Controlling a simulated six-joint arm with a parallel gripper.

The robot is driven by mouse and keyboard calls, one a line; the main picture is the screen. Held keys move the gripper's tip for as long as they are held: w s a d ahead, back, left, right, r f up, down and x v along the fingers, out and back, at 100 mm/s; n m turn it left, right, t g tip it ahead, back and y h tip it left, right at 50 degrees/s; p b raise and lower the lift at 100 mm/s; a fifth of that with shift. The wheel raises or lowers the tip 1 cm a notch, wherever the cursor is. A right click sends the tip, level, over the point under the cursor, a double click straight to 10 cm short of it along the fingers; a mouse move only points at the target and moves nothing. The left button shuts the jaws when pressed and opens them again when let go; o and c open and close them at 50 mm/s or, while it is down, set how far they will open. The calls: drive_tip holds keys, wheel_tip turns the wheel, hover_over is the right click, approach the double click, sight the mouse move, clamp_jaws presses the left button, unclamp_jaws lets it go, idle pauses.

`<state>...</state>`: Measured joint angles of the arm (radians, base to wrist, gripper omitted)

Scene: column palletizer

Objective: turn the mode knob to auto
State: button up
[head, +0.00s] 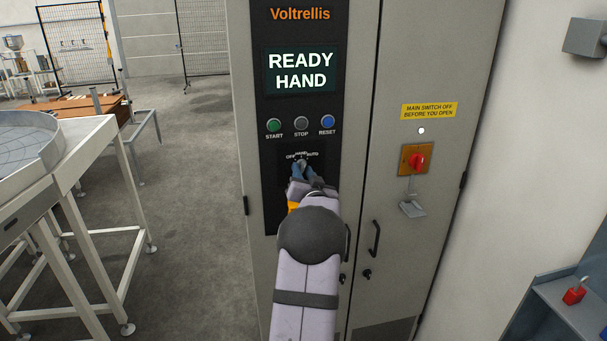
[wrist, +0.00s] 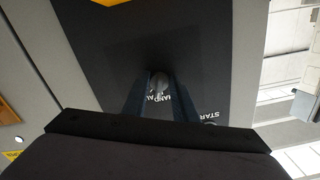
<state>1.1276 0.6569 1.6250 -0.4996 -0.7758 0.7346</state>
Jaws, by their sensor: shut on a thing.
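The mode knob (head: 302,163) sits on the black panel (head: 275,205) of the grey cabinet, below the button row. Labels OFF, HAND and AUTO stand around its top. In the head view its pointer seems to point up near HAND, partly hidden by my fingers. The display (head: 300,71) reads READY HAND. My gripper (head: 302,172) is shut on the knob, with one blue finger on each side. In the wrist view the grey knob (wrist: 160,82) shows between the fingertips, and the lettering beside it is partly covered.
Green START (head: 274,125), grey STOP (head: 301,123) and blue RESET (head: 328,121) buttons sit just above the knob. A red main switch (head: 416,161) is on the right door, with a door handle (head: 374,238) below. A white-framed table (head: 85,150) stands left; the floor between is clear.

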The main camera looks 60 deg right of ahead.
sight(302, 171)
drive_tip(key=m, duration=0.5)
drive_tip(key=shift+w+a+r+m, duration=0.1)
drive_tip(key=shift+w+m, duration=0.05)
drive_tip(key=shift+m, duration=0.15)
idle(0.4)
drive_tip(key=o, duration=1)
drive_tip(key=shift+o, duration=0.2)
drive_tip(key=b+v, duration=0.2)
drive_tip(key=v, duration=0.3)
drive_tip(key=shift+s+a+b, duration=0.15)
drive_tip(key=shift+s+b, duration=0.1)
drive_tip(key=shift+b, duration=0.1)
drive_tip(key=shift+b+v, duration=0.35)
drive_tip(key=shift+v, duration=0.6)
drive_tip(key=shift+w, duration=0.1)
